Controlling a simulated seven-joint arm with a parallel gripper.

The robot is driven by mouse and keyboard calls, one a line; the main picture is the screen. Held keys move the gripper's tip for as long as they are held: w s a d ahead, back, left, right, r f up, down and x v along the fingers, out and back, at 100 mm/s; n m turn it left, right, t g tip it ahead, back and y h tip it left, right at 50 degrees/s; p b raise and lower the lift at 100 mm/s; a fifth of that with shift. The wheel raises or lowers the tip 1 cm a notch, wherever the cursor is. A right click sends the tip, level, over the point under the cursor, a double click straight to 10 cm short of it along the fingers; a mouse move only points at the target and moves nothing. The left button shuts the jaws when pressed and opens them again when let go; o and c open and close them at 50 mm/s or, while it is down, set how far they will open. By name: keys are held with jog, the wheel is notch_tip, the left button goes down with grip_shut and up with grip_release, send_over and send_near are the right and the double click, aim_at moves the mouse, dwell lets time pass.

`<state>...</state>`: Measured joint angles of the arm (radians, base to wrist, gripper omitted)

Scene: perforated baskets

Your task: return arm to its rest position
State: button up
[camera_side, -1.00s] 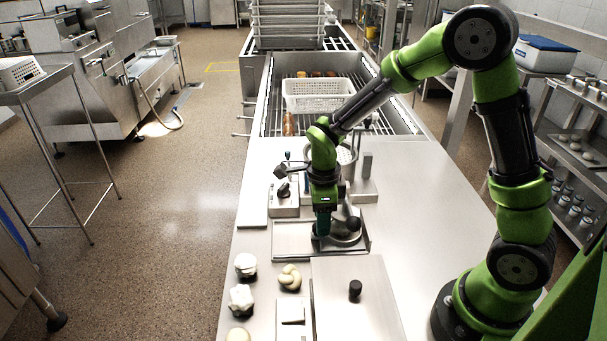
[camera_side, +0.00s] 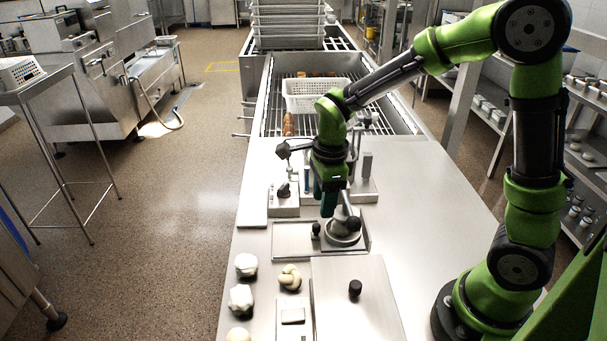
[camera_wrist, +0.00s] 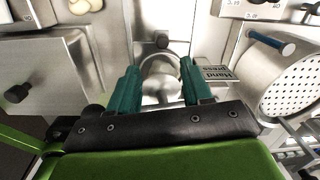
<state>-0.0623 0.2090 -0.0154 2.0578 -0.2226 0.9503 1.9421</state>
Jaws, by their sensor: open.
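My gripper (camera_side: 328,203) hangs over the steel hand press (camera_side: 343,236) on the counter and points down. In the wrist view its two teal fingers (camera_wrist: 157,88) are apart with nothing held between them.
A white perforated basket (camera_side: 312,103) sits on the rack behind. Pale dough pieces (camera_side: 241,298) and a lidded steel box (camera_side: 358,310) are at the front. The counter's right part (camera_side: 420,205) is clear.

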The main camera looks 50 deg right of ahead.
jog(key=s+a+r+n+t+y, duration=0.1)
jog(key=s+r+n+t, duration=0.5)
jog(key=s+r+n, duration=0.6)
jog(key=r+n, duration=0.2)
jog(key=n, duration=0.6)
jog(key=shift+s+n+y, duration=0.2)
jog(key=shift+n+y, duration=0.2)
